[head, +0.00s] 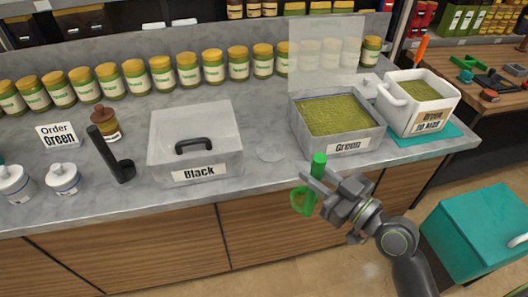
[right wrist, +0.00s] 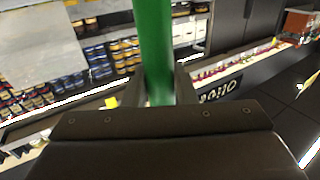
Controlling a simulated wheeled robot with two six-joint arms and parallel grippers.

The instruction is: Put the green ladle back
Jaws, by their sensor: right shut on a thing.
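The green ladle (head: 299,200) is in my right gripper (head: 317,178), in front of the counter's front edge. Its handle top sticks up above the fingers and its scoop hangs below them. In the right wrist view the green handle (right wrist: 154,50) stands between the two fingers (right wrist: 160,85). The bin labelled Green (head: 355,147) is on the counter behind the ladle, open, with green leaf tea inside and a clear lid (head: 325,50) raised at its back. My left gripper is not in view.
A closed bin labelled Black (head: 195,145) and a black ladle (head: 118,165) are to the left. A white container (head: 430,112) with green contents stands on a teal mat (head: 425,138) at right. Bare counter lies between the bins. A teal box (head: 480,235) is at lower right.

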